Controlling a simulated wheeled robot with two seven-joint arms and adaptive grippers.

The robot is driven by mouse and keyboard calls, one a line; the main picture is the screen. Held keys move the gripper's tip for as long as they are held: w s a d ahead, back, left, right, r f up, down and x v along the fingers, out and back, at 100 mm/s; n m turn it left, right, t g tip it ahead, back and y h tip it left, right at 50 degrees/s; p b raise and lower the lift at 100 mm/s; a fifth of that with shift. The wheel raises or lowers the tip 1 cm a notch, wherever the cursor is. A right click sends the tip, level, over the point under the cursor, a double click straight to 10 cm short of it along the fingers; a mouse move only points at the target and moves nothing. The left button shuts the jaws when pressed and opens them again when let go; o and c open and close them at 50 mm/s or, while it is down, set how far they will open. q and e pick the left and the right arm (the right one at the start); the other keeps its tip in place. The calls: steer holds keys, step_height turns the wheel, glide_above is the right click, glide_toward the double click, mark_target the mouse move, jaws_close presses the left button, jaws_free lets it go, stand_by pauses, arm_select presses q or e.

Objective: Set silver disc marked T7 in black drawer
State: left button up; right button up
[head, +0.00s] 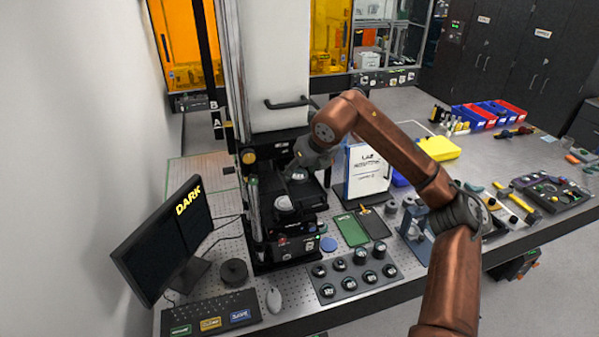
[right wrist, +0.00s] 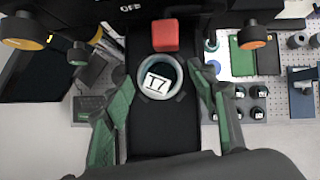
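The silver disc marked T7 (head: 284,203) lies label up in the black drawer (head: 306,220) at the base of the tall instrument. My right gripper (head: 298,174) is above the drawer, behind the disc in the head view. In the right wrist view its green-padded fingers are spread, one on each side of the disc, with gaps showing. Its fingertips are small and partly hidden in the head view. My left gripper is not in view.
A grey rack (head: 352,284) with several labelled discs stands in front right of the instrument. A monitor (head: 165,240) reading DARK is at left. A white sign (head: 368,172) stands close right of my gripper. Green (head: 350,229) and black pads lie beside the drawer.

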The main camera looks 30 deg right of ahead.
steer(key=shift+o, duration=0.2)
steer(key=shift+r, duration=0.15)
steer(key=shift+s+r, duration=0.1)
steer(key=shift+r, duration=0.15)
steer(key=b+v, duration=0.1)
steer(key=v, duration=1)
steer(key=shift+s+r, duration=0.15)
steer(key=shift+r, duration=0.05)
